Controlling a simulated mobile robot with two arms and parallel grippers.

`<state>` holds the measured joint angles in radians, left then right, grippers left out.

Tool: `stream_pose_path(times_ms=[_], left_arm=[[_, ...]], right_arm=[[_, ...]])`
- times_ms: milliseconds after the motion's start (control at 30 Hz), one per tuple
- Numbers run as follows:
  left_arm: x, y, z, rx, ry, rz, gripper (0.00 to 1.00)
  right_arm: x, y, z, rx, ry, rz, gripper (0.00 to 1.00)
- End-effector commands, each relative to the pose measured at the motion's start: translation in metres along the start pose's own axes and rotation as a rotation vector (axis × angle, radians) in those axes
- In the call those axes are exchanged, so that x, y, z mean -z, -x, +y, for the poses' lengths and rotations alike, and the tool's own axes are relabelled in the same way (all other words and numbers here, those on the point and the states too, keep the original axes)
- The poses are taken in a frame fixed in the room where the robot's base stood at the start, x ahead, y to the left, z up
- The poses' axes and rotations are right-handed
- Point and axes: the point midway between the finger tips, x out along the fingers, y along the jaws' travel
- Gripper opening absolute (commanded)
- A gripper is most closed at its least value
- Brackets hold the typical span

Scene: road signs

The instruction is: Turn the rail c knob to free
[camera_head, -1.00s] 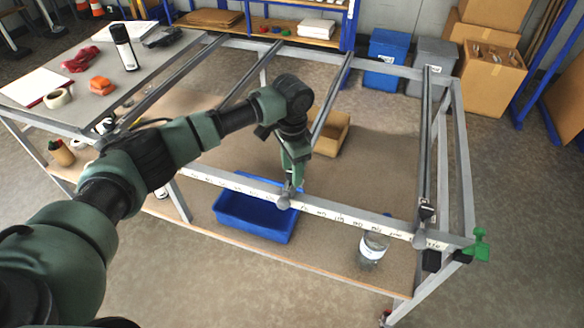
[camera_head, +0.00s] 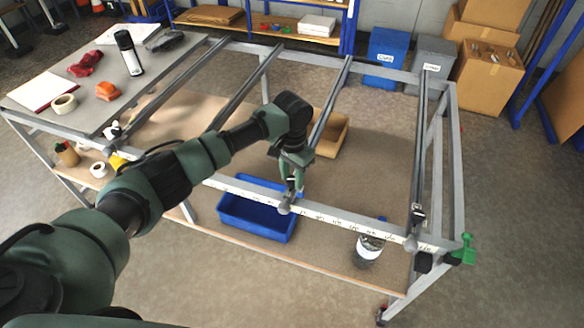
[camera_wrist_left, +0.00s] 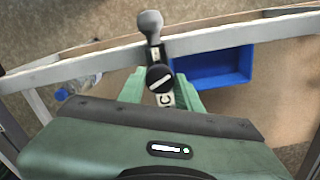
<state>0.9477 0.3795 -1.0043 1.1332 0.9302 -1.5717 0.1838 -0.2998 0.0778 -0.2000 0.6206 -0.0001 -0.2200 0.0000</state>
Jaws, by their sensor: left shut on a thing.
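The rail c knob (camera_wrist_left: 159,77) is black with a white line across it. It sits beside a label (camera_wrist_left: 166,99) reading C in the left wrist view. My left gripper (camera_head: 291,190) points down at the front bar of the frame and is shut on this knob, with a green finger on each side. The white line slants slightly. A grey ball-ended handle (camera_wrist_left: 150,22) stands just beyond the knob, and shows in the head view (camera_head: 284,208) below the fingers. In the head view the gripper hides the knob. My right gripper is out of view.
The front bar (camera_head: 340,220) carries a marked scale. Another rail (camera_head: 420,140) lies to the right, with a green clamp-like part (camera_head: 464,250) at the frame's corner. A grey tabletop (camera_head: 150,75) holds tools.

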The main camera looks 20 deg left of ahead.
Motion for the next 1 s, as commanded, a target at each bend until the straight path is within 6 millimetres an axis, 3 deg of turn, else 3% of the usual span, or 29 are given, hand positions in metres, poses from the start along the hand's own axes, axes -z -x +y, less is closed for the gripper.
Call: stream_pose_path(times_ms=[33, 300, 1000], left_arm=[[0.0, 0.006, 0.002, -0.003, 0.044, 0.0, 0.0], [0.001, 0.004, 0.001, -0.003, 0.302, 0.002, 0.0], [0.002, 0.002, 0.0, -0.002, 0.937, 0.005, 0.0]], right_arm=[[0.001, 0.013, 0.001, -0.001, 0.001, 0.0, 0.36], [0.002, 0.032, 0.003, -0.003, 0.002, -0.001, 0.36], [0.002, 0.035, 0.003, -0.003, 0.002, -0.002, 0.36]])
